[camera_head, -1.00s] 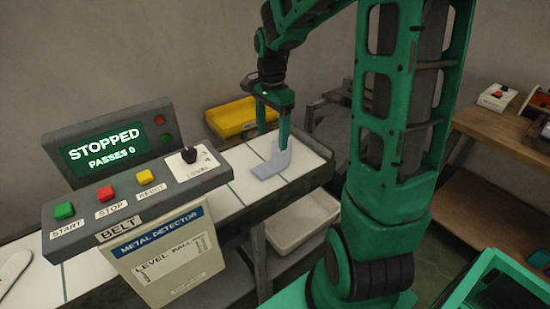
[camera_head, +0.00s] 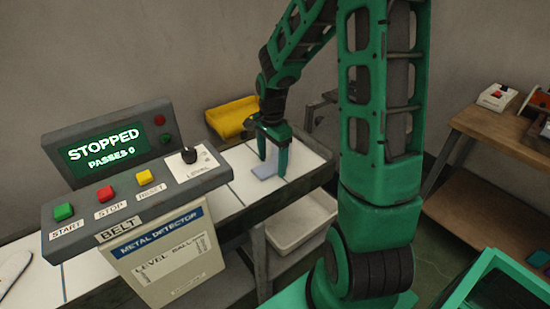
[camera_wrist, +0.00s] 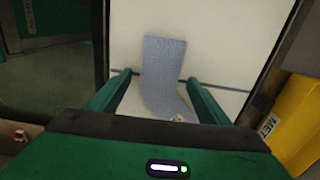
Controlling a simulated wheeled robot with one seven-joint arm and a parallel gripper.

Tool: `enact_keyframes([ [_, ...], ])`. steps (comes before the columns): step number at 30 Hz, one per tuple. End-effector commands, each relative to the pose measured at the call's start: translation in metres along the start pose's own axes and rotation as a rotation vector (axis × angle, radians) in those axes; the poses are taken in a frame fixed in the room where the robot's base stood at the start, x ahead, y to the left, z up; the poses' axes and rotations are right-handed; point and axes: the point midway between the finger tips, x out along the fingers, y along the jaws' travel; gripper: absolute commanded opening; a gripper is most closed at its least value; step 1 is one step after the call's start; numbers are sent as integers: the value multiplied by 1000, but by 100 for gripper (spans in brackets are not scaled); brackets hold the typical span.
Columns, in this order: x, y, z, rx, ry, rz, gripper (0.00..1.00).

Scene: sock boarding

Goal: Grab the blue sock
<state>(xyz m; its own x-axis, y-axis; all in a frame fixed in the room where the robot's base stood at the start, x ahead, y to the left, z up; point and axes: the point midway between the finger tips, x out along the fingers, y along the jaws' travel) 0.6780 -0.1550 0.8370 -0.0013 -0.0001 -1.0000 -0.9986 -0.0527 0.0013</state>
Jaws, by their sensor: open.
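The blue sock (camera_wrist: 163,72) lies flat on the white belt and looks pale grey-blue. In the wrist view its straight leg points away from me, and its lower end bends right toward my gripper. My gripper (camera_wrist: 157,88) is open, with one green finger on each side of the sock and a gap on both sides. In the head view my gripper (camera_head: 273,168) points down over the belt's far end, and part of the sock (camera_head: 264,171) shows between and below the fingers. I cannot tell whether the fingertips touch the belt.
The belt (camera_head: 240,183) carries a metal detector panel (camera_head: 130,180) on the left, its screen reading STOPPED, PASSES 0. A yellow bin (camera_head: 231,115) stands behind the belt. A white bin (camera_head: 300,222) sits below it. A wooden table (camera_head: 500,130) is at right.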

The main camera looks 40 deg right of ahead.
Motion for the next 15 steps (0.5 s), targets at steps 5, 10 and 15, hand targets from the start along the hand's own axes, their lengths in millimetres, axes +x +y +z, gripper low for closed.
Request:
enact_keyframes([
  [5,2,0,0,0,0,0,71],
  [10,1,0,0,0,0,0,47],
  [15,1,0,0,0,0,0,28],
])
